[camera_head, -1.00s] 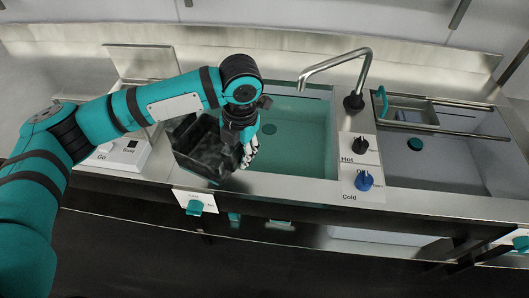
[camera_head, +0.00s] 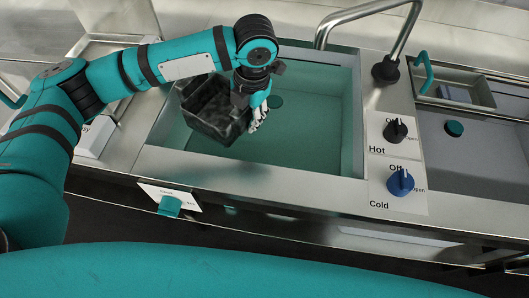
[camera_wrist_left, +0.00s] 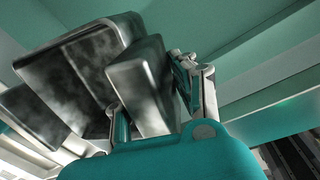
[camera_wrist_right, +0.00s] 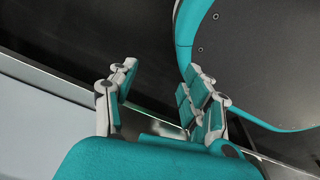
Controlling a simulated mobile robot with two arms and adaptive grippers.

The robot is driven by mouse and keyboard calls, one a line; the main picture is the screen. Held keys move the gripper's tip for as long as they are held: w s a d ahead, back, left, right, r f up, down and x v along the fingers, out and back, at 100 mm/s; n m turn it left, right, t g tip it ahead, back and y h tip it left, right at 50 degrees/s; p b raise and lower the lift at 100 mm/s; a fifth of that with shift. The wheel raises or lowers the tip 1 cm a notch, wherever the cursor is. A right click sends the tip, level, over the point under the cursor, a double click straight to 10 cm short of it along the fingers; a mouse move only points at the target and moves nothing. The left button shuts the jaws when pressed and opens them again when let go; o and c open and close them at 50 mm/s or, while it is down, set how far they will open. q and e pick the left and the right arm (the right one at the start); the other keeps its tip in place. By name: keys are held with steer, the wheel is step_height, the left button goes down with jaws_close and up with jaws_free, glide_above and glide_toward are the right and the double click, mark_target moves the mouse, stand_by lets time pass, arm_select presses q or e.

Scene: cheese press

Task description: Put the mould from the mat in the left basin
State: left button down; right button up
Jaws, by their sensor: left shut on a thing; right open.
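The mould (camera_head: 205,112) is a dark, smoky open box. My left gripper (camera_head: 257,112) is shut on its right side wall. The mould hangs over the left part of the left basin (camera_head: 315,145), which has a teal inside; I cannot tell how far it is above the floor. In the left wrist view the mould (camera_wrist_left: 85,70) fills the upper left, with one wall between the fingers (camera_wrist_left: 155,85). My right gripper (camera_wrist_right: 160,85) shows only in the right wrist view, open and empty. I cannot make out the mat.
A tap (camera_head: 365,12) stands behind the basin. Hot (camera_head: 395,131) and cold (camera_head: 400,182) knobs sit on the divider to the right. A second basin (camera_head: 465,155) lies further right. A teal lever (camera_head: 169,206) is on the front panel. The basin's right half is clear.

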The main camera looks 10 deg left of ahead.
steer(key=w+f+b, duration=0.3)
steer(key=f+b, duration=0.1)
steer(key=b, duration=0.1)
arm_select(q)
steer(key=shift+w+f+b, duration=0.2)
steer(key=shift+f+b, duration=0.7)
steer(key=shift+f, duration=7.6)
arm_select(e)
steer(key=w+a+r, duration=0.1)
steer(key=w+r, duration=0.4)
steer(key=shift+r+t, duration=0.25)
steer(key=shift+t, duration=0.05)
steer(key=shift+a, duration=0.1)
arm_select(q)
steer(key=c, duration=1.1)
jaws_free()
steer(key=shift+f, duration=0.1)
steer(key=shift+o, duration=0.2)
arm_select(e)
steer(key=shift+f, duration=0.1)
